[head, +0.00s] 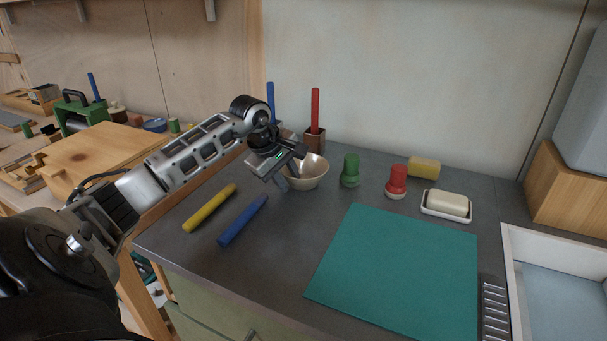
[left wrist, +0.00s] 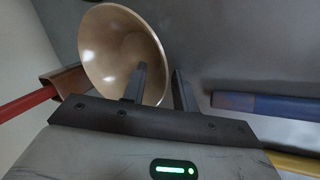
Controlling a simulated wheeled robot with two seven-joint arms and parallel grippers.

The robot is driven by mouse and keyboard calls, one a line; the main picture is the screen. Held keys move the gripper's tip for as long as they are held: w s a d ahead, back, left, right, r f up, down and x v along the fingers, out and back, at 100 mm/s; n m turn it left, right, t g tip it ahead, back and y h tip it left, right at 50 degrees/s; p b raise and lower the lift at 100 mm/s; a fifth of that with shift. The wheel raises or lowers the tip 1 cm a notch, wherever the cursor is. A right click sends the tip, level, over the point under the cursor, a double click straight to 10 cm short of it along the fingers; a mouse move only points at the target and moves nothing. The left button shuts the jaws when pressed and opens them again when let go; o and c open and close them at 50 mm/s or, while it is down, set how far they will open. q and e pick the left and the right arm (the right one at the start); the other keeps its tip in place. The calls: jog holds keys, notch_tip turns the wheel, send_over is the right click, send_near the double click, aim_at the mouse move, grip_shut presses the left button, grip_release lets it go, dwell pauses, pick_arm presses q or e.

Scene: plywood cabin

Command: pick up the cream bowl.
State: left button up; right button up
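The cream bowl (head: 313,173) stands on the dark grey counter, left of the green shaker-like piece. It also shows in the left wrist view (left wrist: 110,45). My left gripper (head: 289,179) is at the bowl's near left rim, pointing down. In the left wrist view one finger overlaps the bowl's inside and the other is outside, with the wall between the fingertips (left wrist: 159,78). The fingers are apart, with a gap visible beside the wall, so the gripper is open. My right gripper is not in view.
A yellow stick (head: 209,208) and a blue stick (head: 243,220) lie left of the bowl. A wooden holder with a red stick (head: 315,110) stands behind it. Green (head: 350,171) and red (head: 396,181) pieces stand to the right. A teal mat (head: 400,265) lies in front.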

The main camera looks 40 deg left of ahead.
pick_arm(q)
jog(key=shift+c, duration=0.3)
grip_shut()
jog(key=shift+r, duration=0.1)
